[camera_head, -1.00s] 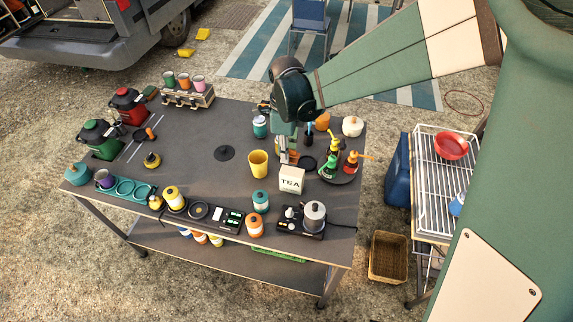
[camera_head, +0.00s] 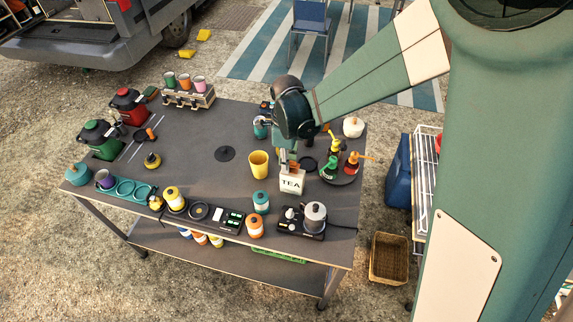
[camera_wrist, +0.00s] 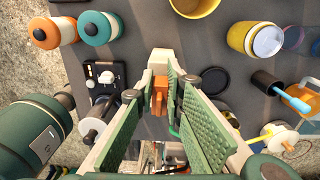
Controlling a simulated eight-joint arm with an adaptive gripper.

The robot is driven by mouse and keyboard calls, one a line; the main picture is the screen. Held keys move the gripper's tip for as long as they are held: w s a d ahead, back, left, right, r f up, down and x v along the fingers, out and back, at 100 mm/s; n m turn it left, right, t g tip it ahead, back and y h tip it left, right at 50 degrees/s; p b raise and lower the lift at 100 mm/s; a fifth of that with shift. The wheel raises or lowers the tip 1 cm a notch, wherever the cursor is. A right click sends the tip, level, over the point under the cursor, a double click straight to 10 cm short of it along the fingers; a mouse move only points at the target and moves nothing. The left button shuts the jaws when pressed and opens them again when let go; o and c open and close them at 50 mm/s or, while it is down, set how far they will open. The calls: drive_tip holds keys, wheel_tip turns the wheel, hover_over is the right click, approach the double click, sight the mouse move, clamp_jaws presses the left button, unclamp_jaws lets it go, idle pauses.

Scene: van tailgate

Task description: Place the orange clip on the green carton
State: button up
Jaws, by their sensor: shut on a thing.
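The orange clip (camera_wrist: 159,95) is between the fingers of my gripper (camera_wrist: 163,88) in the wrist view. The fingers are shut on it. In the head view my gripper (camera_head: 289,164) points down at the top of a pale carton marked TEA (camera_head: 291,184), which stands upright on the table. The clip is small there and partly hidden by the fingers. I cannot tell whether clip and carton touch. No plainly green carton shows; the TEA carton looks cream-white.
A yellow cup (camera_head: 258,163) stands just left of the carton. A round tray with pump bottles (camera_head: 341,172) is to its right. A hotplate with a metal pot (camera_head: 315,214) and an orange-white jar (camera_head: 254,226) stand in front. The table's middle left is mostly clear.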

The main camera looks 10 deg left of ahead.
drive_tip(key=shift+f, duration=0.35)
drive_tip(key=o, duration=0.7)
drive_tip(key=shift+r, duration=0.15)
drive_tip(key=r, duration=1.2)
drive_tip(key=shift+w+p, duration=0.2)
drive_tip(key=shift+p, duration=0.1)
drive_tip(key=shift+r, duration=0.1)
idle(0.4)
